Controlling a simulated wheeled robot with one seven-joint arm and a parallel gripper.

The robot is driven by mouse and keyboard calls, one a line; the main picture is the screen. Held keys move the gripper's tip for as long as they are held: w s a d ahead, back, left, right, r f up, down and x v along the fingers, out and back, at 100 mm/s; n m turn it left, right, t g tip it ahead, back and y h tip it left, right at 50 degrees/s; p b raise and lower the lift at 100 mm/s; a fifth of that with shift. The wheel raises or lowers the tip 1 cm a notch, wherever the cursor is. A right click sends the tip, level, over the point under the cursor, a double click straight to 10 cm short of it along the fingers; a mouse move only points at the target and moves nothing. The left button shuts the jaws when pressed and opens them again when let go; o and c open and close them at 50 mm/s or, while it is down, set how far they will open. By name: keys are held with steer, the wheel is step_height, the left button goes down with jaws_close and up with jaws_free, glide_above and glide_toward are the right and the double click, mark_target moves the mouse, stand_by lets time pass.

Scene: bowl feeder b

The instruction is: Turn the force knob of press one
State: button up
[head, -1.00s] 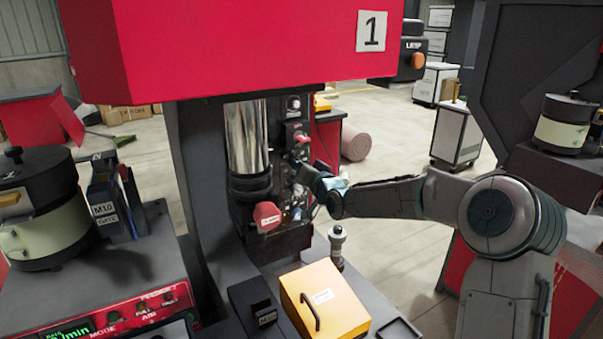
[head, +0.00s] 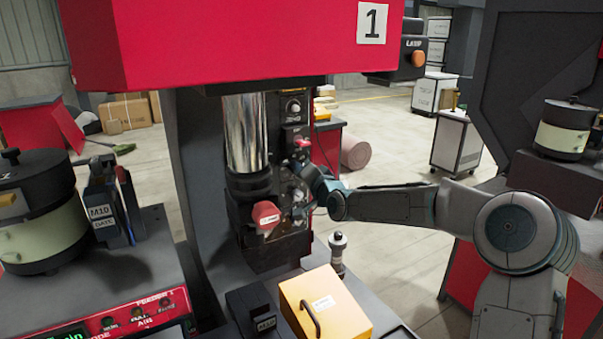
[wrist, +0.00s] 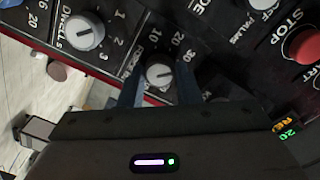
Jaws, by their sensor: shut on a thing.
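Press one (head: 220,45) is the red and dark machine with a "1" plate. In the wrist view its force knob (wrist: 160,74) is a small grey knob with a pale pointer mark, under a printed scale of 10, 20 and 30. My gripper (wrist: 158,88) has its two bluish fingers on either side of this knob, shut on it. In the head view my gripper (head: 312,180) is at the press's control panel, right of the shiny column, and the force knob is hidden there.
The dwell knob (wrist: 84,31) is to the left of the force knob. A red stop button (wrist: 303,45) is to the right. A red-capped part (head: 265,213) sticks out by the press column. A yellow box (head: 328,302) stands on the bench below.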

steer(key=o, duration=1)
steer(key=shift+d, duration=0.1)
steer(key=b+v, duration=0.1)
steer(key=v, duration=1.2)
steer(key=shift+s+d+b, duration=0.15)
steer(key=shift+s+b, duration=0.15)
steer(key=shift+b, duration=0.1)
